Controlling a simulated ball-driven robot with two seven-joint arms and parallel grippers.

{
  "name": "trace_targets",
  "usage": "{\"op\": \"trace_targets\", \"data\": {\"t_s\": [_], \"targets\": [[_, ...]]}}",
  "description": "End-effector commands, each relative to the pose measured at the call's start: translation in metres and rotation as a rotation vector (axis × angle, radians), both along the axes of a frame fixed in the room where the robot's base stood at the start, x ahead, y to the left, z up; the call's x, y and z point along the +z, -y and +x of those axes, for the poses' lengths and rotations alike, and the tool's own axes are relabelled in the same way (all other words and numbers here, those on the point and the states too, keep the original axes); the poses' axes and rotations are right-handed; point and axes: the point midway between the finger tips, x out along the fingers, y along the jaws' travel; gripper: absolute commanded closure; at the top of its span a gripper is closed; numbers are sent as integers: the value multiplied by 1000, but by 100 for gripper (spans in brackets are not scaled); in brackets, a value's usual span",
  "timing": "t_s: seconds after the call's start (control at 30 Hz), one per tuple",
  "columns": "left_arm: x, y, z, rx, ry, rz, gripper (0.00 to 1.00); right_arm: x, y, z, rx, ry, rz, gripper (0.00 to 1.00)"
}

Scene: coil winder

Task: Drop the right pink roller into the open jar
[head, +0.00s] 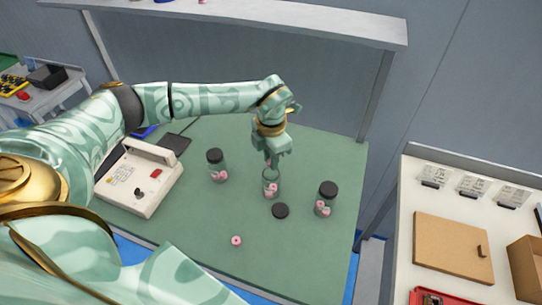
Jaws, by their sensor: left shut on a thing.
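The open jar (271,190) is clear glass, stands upright on the green mat and has several pink rollers inside. Its dark lid (281,211) lies flat on the mat just beside it. My left gripper (270,159) points down right above the jar's mouth. It is shut on a pink roller, of which only a small bit shows between the fingertips. Another pink roller (236,240) lies on the mat in front of the jar, to the left. My right gripper is not in view.
Closed jars with black lids and pink rollers stand left (217,168) and right (326,198) of the open jar. A white winder machine (140,180) sits at the mat's left. A shelf (300,24) spans the back. The mat's front right is clear.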

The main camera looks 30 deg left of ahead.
Motion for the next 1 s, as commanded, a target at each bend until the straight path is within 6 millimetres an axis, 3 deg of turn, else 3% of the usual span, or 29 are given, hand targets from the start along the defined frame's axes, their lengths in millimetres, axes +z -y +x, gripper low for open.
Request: {"op": "trace_targets", "data": {"t_s": [1.0], "targets": [[-25,0,0,0,-1,0,100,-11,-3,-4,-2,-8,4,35]]}}
